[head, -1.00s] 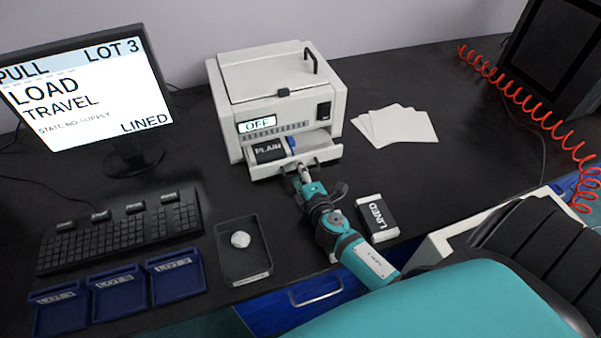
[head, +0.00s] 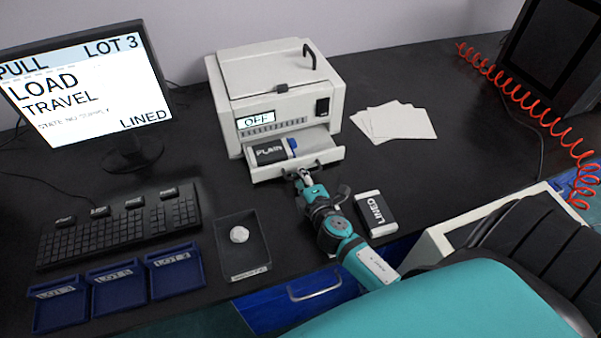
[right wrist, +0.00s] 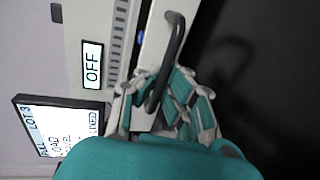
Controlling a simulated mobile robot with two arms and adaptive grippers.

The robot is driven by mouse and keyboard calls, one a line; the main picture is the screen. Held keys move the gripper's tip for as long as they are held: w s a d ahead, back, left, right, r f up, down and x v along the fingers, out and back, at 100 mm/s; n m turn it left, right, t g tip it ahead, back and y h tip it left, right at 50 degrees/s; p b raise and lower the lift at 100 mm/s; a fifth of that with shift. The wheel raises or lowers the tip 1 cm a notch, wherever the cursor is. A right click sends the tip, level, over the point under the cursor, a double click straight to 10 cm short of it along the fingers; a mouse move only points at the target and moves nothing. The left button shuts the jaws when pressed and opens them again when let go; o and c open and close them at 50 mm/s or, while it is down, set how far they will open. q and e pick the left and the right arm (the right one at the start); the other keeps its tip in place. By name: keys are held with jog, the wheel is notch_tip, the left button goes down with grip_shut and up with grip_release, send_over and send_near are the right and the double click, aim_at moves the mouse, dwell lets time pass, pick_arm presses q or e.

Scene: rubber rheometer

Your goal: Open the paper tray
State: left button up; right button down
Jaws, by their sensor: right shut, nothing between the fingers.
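The paper tray (head: 330,155) sticks out of the lower front of the white machine (head: 285,85). A dark pack marked PLAIN (head: 268,151) with a blue piece at its right end lies in it. My right gripper (head: 304,177) is at the tray's front, by the dark bar handle (right wrist: 168,60). In the right wrist view its fingers (right wrist: 150,88) are at one end of this handle, shut with nothing between them. The fingertips partly hide behind the handle. My left gripper is not in view.
A LINED pack (head: 375,212) lies close to the right of my arm. A dark tray with a pale lump (head: 239,234) stands to the left, near the keyboard (head: 120,227). Loose white sheets (head: 395,121) lie right of the machine. A monitor (head: 85,90) stands at left.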

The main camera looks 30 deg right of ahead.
jog(key=shift+s+a+r, duration=0.1)
jog(key=shift+s+r, duration=0.05)
jog(key=shift+s, duration=0.25)
jog(key=c, duration=1.8)
grip_release()
jog(key=shift+w+f, duration=0.2)
jog(key=shift+w, duration=0.15)
jog(key=shift+c, duration=0.2)
jog(key=o, duration=0.4)
jog(key=shift+o, duration=0.2)
jog(key=shift+w+r, duration=0.1)
jog(key=shift+r, duration=2.3)
jog(key=o, duration=0.9)
jog(key=r, duration=0.4)
jog(key=shift+w+d+r, duration=0.15)
jog(key=shift+w+d, duration=0.2)
jog(key=shift+s+a+r, duration=0.25)
jog(key=shift+s+r, duration=0.3)
jog(key=shift+r, duration=0.3)
jog(key=c, duration=0.9)
jog(key=shift+w+f, duration=0.1)
jog(key=shift+f, duration=0.25)
